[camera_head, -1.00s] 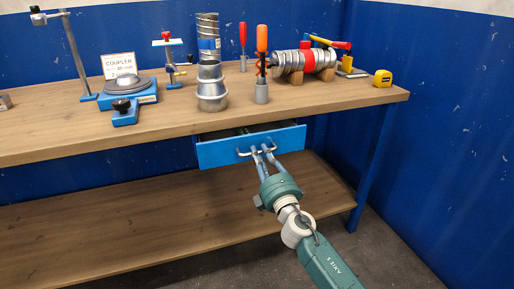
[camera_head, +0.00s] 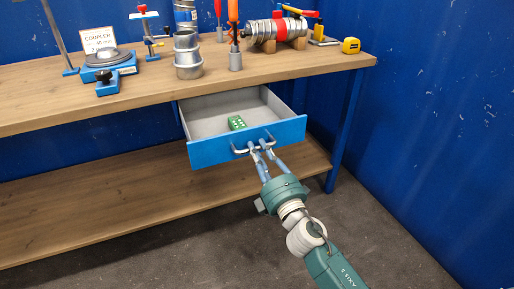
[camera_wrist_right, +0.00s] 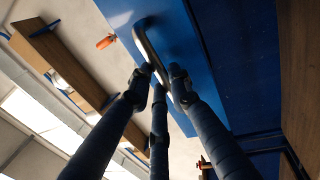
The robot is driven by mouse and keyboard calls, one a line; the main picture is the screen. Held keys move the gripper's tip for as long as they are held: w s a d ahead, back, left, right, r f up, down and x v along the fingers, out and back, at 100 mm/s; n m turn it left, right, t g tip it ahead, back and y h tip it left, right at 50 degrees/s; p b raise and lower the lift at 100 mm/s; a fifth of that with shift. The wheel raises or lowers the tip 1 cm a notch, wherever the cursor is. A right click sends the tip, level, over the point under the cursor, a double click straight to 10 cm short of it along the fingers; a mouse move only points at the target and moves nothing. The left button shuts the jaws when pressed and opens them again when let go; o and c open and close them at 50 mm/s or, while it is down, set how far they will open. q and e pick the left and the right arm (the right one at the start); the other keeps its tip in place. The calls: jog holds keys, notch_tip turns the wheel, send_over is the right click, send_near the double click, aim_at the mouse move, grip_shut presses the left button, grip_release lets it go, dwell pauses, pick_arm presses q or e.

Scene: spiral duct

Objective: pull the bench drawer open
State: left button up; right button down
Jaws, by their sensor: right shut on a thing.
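The bench drawer (camera_head: 218,151) has a blue front and a grey inside, and stands well out from under the wooden bench top. A small green box with white marks (camera_head: 237,123) lies inside it. My right gripper (camera_head: 258,148) is shut on the metal bar handle (camera_head: 240,150) of the drawer front. In the right wrist view the fingers (camera_wrist_right: 160,80) close around the handle (camera_wrist_right: 148,45), against the blue front. My left gripper is not in view.
A lower wooden shelf (camera_head: 110,195) runs below. The floor (camera_head: 400,210) at right is clear.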

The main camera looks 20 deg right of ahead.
jog(key=shift+s, duration=0.15)
jog(key=c, duration=1.6)
grip_release()
jog(key=s, duration=0.4)
jog(key=s+f, duration=0.1)
jog(key=s, duration=0.3)
jog(key=s+f, duration=0.1)
jog(key=s, duration=0.2)
jog(key=shift+s+d+f, duration=0.1)
jog(key=shift+s+d, duration=0.1)
jog(key=shift+s, duration=0.2)
